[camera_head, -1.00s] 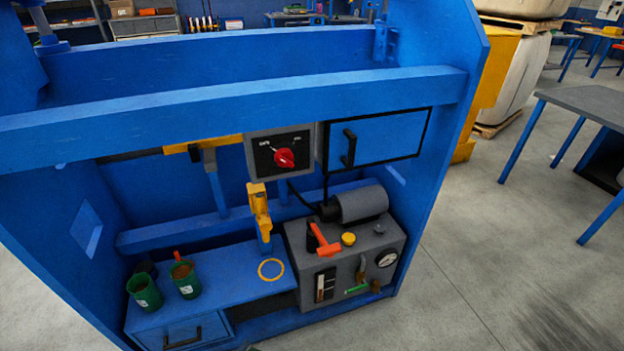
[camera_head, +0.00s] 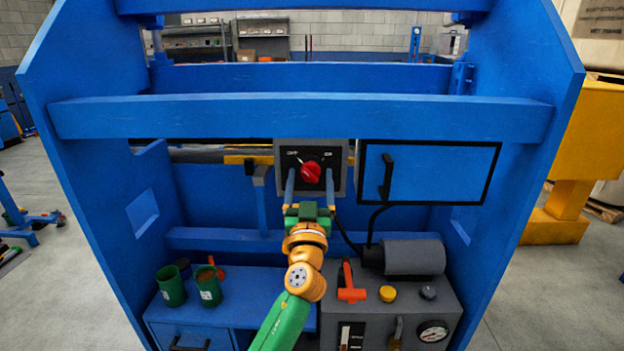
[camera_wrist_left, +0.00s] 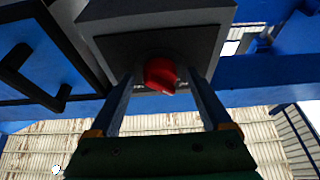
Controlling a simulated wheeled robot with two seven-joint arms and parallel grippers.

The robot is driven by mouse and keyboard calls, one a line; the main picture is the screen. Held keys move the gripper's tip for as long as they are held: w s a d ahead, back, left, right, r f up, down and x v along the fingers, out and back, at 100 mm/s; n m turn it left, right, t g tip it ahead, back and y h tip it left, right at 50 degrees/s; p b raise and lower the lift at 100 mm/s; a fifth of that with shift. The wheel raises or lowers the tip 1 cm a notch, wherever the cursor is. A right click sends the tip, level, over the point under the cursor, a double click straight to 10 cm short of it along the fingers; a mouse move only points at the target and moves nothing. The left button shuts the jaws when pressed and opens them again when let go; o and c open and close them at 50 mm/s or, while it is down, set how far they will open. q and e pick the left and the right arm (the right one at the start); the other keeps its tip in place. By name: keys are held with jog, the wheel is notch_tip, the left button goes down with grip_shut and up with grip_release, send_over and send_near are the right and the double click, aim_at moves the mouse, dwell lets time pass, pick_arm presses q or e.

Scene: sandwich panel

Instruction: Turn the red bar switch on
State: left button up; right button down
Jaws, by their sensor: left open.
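The red bar switch (camera_head: 310,172) is a red rotary knob on the dark face of a grey box (camera_head: 338,149) under the blue crossbeam. Small pale labels sit at its upper left and upper right; a pale mark runs from the knob toward the left label. My left gripper (camera_head: 310,180) is open, with one finger on each side of the knob. In the left wrist view the knob (camera_wrist_left: 160,74) shows between the two fingers of the gripper (camera_wrist_left: 161,85), with gaps beside it. Whether the fingers touch it or the box cannot be told. My right gripper is not in view.
A blue cabinet door (camera_head: 440,175) with a black handle is right of the box. Below stands a grey machine (camera_head: 400,310) with an orange-red handle (camera_head: 348,285) and gauge (camera_head: 433,331). Green cups (camera_head: 171,287) stand lower left. Blue side walls and crossbeam (camera_head: 300,118) frame the space.

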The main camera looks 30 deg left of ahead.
pick_arm(q)
grip_shut()
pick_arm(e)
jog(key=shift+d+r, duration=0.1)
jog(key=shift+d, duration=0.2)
